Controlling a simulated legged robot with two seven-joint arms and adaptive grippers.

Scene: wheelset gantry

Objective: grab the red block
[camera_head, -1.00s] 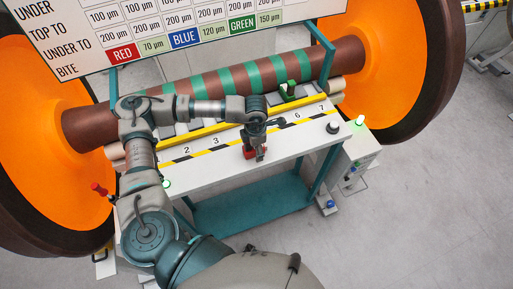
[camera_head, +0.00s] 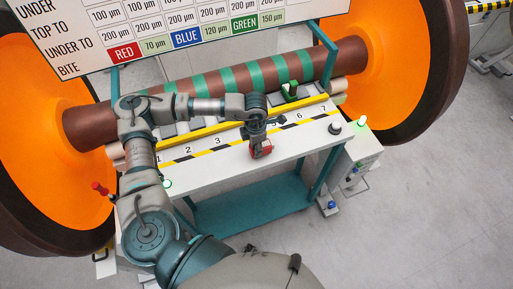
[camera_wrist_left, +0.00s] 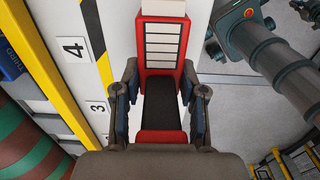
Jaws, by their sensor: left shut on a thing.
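The red block (camera_head: 262,152) is at my left gripper (camera_head: 259,145), over the front part of the white bench in the head view. In the left wrist view the red block (camera_wrist_left: 158,62) stands between the two fingers of my left gripper (camera_wrist_left: 160,88). It is red with a dark middle part and a white panel with black lines. The fingers are shut on its sides. The gripper partly hides the block in the head view. My right gripper is in neither view.
The white bench (camera_head: 220,167) carries a numbered yellow-black strip (camera_head: 205,153). A green block (camera_head: 290,91) stands behind it, near the brown axle with green bands (camera_head: 113,120). Big orange wheels (camera_head: 385,50) flank the bench. A black knob (camera_head: 334,128) sits at its right end.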

